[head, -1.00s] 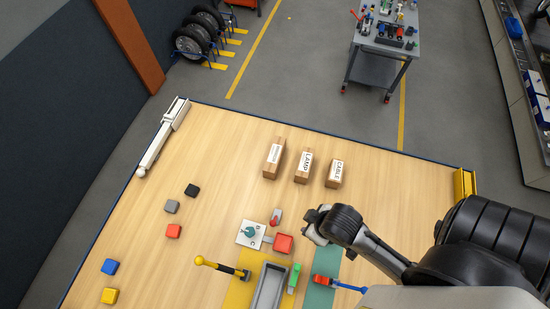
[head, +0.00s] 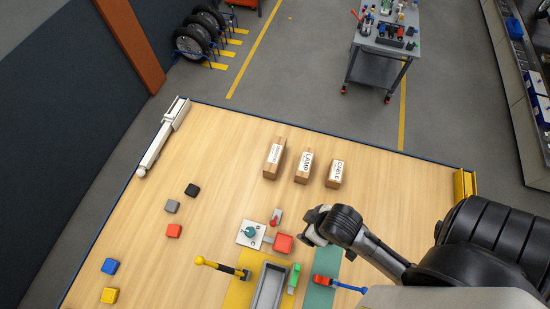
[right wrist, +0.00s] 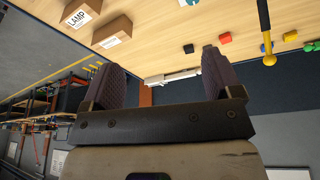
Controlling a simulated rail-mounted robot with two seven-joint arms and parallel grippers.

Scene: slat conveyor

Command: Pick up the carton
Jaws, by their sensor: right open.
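Three brown cartons with white labels stand in a row on the wooden table. The left carton (head: 274,160) has a label too small to read, the middle one is the LAMP carton (head: 303,168), and the right one is the CABLE carton (head: 335,174). In the right wrist view the LAMP carton (right wrist: 82,11) and the left carton (right wrist: 112,35) show at the upper left. My right gripper (head: 311,226) is apart from the cartons, on their near side. Its two fingers (right wrist: 160,72) are spread with nothing between them. My left gripper is not in view.
A red block (head: 283,243), a grey tray (head: 270,287) and a yellow-handled lever (head: 222,266) are near my right gripper. Several coloured blocks lie at the left, including a grey one (head: 172,206). The table between is clear.

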